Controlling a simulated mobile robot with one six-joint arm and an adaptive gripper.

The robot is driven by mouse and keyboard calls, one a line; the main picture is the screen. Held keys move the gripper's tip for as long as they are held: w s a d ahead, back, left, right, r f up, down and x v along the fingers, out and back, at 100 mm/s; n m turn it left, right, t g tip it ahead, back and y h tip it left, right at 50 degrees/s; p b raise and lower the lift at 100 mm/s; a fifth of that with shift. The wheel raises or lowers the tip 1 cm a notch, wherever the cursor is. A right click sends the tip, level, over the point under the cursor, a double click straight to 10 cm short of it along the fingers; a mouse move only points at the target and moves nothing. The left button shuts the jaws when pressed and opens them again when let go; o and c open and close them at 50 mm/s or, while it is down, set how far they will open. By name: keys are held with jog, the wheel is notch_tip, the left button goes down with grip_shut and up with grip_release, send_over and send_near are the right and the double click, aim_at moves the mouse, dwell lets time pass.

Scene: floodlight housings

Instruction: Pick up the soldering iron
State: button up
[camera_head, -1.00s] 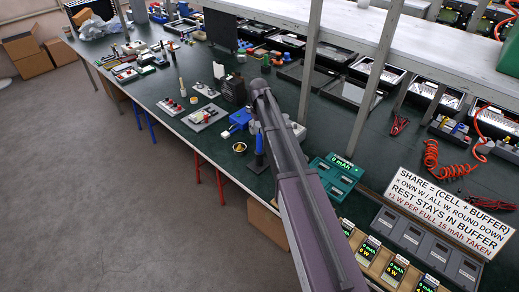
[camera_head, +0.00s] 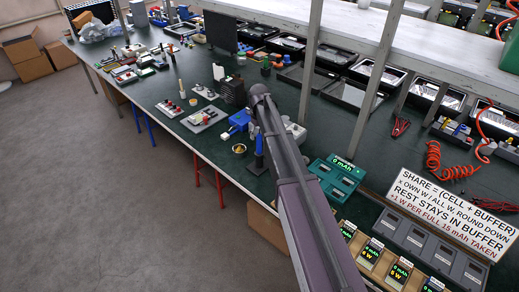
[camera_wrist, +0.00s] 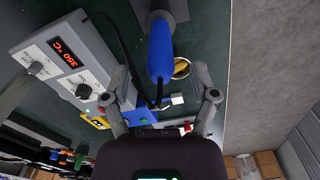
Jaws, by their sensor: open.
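The soldering iron (camera_wrist: 160,50) shows in the wrist view as a thick blue handle, with a black cord at its lower end. Its upper end meets a grey holder; its tip is hidden. In the head view a blue handle, likely the iron (camera_head: 259,146), stands upright near the bench's front edge, partly behind my arm. My gripper (camera_wrist: 165,88) is open and empty in the wrist view. Its fingers are spread on either side of the handle's lower end and cord. Whether the handle is between them in depth, I cannot tell. The head view does not show my gripper clearly.
A soldering station (camera_wrist: 70,65) with a red display stands left of the handle. A small cup (camera_head: 239,148) with yellow filling is close to the iron. A blue object (camera_head: 238,121) sits behind it. The green bench (camera_head: 255,187) ends at the front edge, with floor beyond.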

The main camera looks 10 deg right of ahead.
aim_at(259, 140)
jog(key=shift+f+b, duration=1.35)
jog(key=shift+f, duration=0.35)
grip_shut()
